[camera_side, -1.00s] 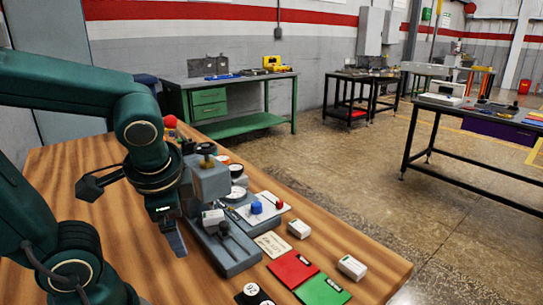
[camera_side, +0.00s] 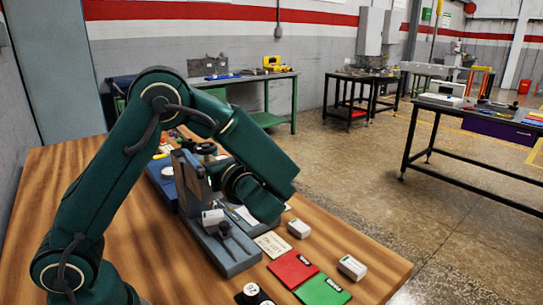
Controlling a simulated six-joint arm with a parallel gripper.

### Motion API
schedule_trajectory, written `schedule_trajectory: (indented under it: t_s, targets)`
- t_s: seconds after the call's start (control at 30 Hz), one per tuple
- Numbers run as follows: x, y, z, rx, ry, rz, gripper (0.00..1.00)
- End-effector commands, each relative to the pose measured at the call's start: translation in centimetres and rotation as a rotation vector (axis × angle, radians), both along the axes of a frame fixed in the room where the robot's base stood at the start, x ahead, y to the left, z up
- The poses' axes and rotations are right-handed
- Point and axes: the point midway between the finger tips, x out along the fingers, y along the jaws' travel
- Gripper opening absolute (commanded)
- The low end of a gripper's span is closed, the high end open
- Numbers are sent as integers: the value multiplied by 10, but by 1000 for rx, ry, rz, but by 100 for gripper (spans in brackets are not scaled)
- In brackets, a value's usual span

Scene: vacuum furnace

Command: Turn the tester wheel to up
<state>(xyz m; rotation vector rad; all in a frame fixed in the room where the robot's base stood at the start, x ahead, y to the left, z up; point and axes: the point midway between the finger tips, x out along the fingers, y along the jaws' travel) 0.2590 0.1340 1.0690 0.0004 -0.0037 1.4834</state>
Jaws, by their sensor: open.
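The grey tester (camera_side: 222,246) stands on the wooden table, with its upright head (camera_side: 190,183) partly behind my arm. A dark round wheel with a brass-coloured centre (camera_side: 205,147) sits at the top of the tester; I cannot tell which way it is turned. A small black knob (camera_side: 224,229) stands on the tester's base. My gripper (camera_side: 217,175) is beside the tester's head, on its right side, below the top wheel. It is open, but its fingers are mostly hidden by the tester and my wrist. I cannot tell whether it touches anything.
White boxes (camera_side: 299,228) and (camera_side: 351,267), a written card (camera_side: 271,244), a red tile (camera_side: 292,269) and a green tile (camera_side: 323,290) lie right of the tester. A black-and-white round piece (camera_side: 252,292) is at the front. The table's left part is mostly clear.

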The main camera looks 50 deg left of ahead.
Motion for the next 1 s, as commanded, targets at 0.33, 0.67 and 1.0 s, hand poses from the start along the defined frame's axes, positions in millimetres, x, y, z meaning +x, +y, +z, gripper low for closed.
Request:
schedule_trajectory:
  t_s: [0.33,0.67,1.0]
  targets:
    - [2,39,-1,-2,4,5,92]
    - [4,49,-1,-3,3,0,92]
    - [4,48,-1,-3,2,1,6]
